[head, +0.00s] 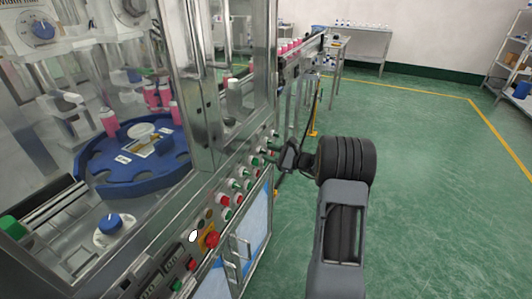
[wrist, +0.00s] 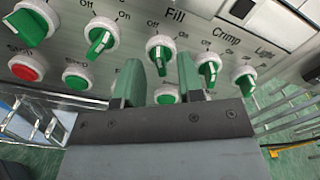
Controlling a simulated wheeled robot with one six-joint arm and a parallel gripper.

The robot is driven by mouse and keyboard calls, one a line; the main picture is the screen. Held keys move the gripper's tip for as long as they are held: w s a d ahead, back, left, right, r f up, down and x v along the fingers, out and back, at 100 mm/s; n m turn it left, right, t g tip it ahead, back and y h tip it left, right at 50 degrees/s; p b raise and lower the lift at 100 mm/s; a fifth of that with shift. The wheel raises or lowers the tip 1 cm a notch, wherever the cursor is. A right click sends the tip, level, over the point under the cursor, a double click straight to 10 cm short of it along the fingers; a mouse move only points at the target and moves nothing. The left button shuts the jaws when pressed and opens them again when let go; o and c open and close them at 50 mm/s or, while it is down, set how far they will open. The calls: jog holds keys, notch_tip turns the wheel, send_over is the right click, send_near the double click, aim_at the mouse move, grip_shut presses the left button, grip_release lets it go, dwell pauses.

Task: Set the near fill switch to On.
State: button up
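In the wrist view a row of green-handled switches with white collars runs along the grey panel. A switch (wrist: 160,50) stands just below and left of the "Fill" label, its handle about upright in the picture; I cannot tell for certain its setting. Contact with the switch cannot be told. In the head view my gripper (head: 280,152) is close to the panel (head: 216,190).
The crimp switch (wrist: 208,67) and light switch (wrist: 245,82) sit to the right. A red stop button (wrist: 25,68) and a green button (wrist: 75,75) are below left. A red emergency knob (head: 211,240) is nearer on the panel. Green floor (head: 430,190) is clear to the right.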

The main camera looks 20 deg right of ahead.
jog(key=shift+x, duration=1)
jog(key=shift+d, duration=0.1)
grip_shut()
